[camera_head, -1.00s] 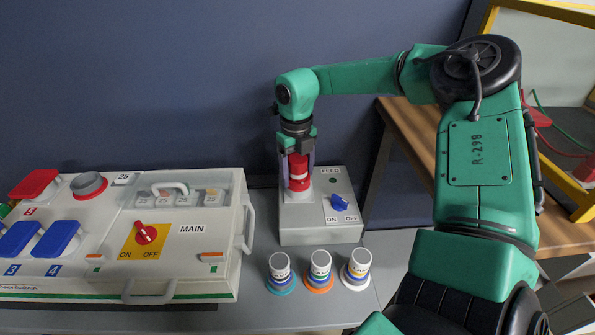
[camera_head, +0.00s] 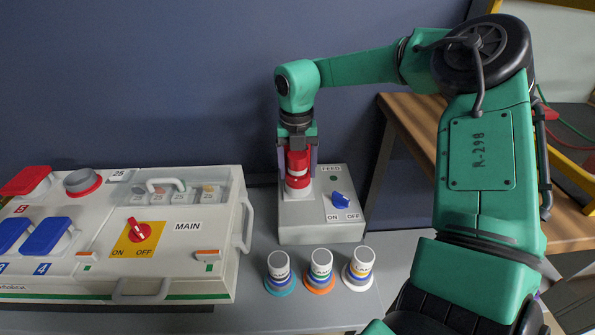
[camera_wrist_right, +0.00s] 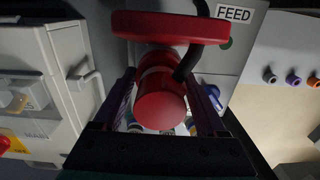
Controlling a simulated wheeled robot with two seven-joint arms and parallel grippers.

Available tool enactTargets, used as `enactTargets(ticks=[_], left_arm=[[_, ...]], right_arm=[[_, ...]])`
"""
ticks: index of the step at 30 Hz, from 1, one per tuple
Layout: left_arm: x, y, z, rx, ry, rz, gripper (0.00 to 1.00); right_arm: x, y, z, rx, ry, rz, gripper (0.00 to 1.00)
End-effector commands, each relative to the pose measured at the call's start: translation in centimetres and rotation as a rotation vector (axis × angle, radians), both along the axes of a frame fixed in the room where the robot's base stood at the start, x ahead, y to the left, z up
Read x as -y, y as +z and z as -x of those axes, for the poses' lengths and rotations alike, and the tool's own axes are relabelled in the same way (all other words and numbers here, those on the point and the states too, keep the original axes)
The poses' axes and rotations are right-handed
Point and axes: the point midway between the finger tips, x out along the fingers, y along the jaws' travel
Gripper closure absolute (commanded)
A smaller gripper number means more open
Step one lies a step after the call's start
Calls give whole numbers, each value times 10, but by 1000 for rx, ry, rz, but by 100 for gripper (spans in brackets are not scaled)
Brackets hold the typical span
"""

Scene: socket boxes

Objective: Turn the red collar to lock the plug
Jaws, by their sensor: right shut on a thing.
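The red plug with its red collar (camera_head: 297,183) stands upright on top of the grey FEED box (camera_head: 320,220). My right gripper (camera_head: 297,168) points down over it, with one finger on each side of the red part. In the right wrist view the red plug body (camera_wrist_right: 160,98) sits between the two fingers, with a wide red part and a dark cable behind it. My right gripper is shut on the red collar or plug; the fingers hide where exactly they touch. The blue switch (camera_head: 340,200) is on the FEED box, by the ON and OFF labels. My left gripper is out of view.
Several white caps with coloured rings, one of them orange-ringed (camera_head: 320,272), stand in front of the FEED box. The large MAIN box (camera_head: 180,275) with a red switch (camera_head: 139,229) fills the left. A wooden table (camera_head: 410,130) is behind my right arm.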

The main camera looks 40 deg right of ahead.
Motion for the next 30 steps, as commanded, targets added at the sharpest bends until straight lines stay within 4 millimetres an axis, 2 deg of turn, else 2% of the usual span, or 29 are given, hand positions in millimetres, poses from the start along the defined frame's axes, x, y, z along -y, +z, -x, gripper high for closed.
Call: enactTargets(ticks=[10, 18, 30], left_arm=[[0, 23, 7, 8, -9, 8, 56], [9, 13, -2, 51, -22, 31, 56], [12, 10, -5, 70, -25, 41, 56]], right_arm=[[1, -1, 1, 3, -295, 4, 81], [1, -1, 1, 6, -441, 4, 81], [1, 0, 2, 8, -501, 4, 81]])
